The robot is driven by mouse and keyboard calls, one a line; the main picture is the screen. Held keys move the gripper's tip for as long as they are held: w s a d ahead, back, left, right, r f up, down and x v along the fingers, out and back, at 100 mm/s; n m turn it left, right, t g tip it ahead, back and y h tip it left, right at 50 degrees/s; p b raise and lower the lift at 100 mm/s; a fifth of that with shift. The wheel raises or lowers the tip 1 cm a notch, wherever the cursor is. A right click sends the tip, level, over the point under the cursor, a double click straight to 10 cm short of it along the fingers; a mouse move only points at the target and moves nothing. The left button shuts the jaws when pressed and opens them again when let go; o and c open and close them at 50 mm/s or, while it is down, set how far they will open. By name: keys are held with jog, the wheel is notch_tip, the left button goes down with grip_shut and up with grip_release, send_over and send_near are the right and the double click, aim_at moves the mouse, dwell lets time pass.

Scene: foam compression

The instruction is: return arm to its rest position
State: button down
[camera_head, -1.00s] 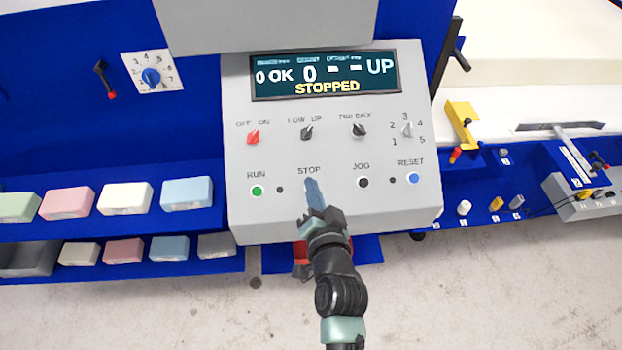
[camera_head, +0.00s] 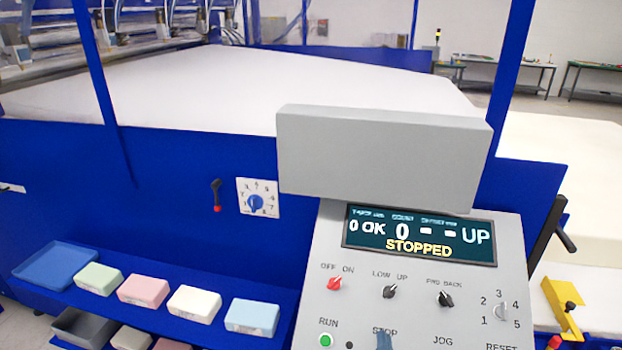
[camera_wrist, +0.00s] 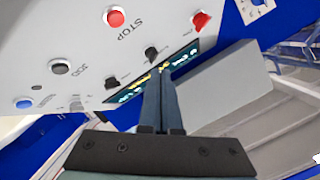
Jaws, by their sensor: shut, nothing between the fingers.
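My gripper (camera_wrist: 162,72) is shut and empty. In the wrist view its two blue-grey fingers lie together in front of the grey control panel (camera_wrist: 185,22). The red STOP button (camera_wrist: 115,18) is uncovered, apart from the fingers. In the head view only the tip of my gripper (camera_head: 384,341) shows at the bottom edge, just below the STOP label; the rest of the arm is out of frame. The panel's display (camera_head: 420,236) reads STOPPED, OK and UP.
A grey box-shaped housing (camera_head: 380,160) stands above the panel. To the left, a blue shelf (camera_head: 240,339) holds several foam blocks and a blue tray (camera_head: 55,268). A dial (camera_head: 255,203) is on the blue machine wall. A yellow bracket (camera_head: 562,305) is at right.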

jog(key=w+a+r+n+t+y+b, duration=0.1)
jog(key=a+r+n+t, duration=0.15)
jog(key=r, duration=0.75)
jog(key=w+a+r+n+t+b, duration=0.15)
jog(key=a+r, duration=0.25)
jog(key=r, duration=0.5)
jog(key=a+r+n+t+y+b, duration=0.1)
jog(key=a+r+n+t+b, duration=0.15)
jog(key=r, duration=0.75)
jog(key=s+a+r+n+t+b, duration=0.1)
jog(key=s+a+r+n+t, duration=0.1)
jog(key=s+r, duration=0.5)
jog(key=s+a+r+n+t+y+b, duration=0.1)
jog(key=s+a+r+t, duration=0.2)
jog(key=s+r, duration=0.4)
notch_tip(320, 180, up, 4)
jog(key=shift+a+n, duration=0.35)
jog(key=shift+a, duration=0.2)
jog(key=shift+f, duration=0.15)
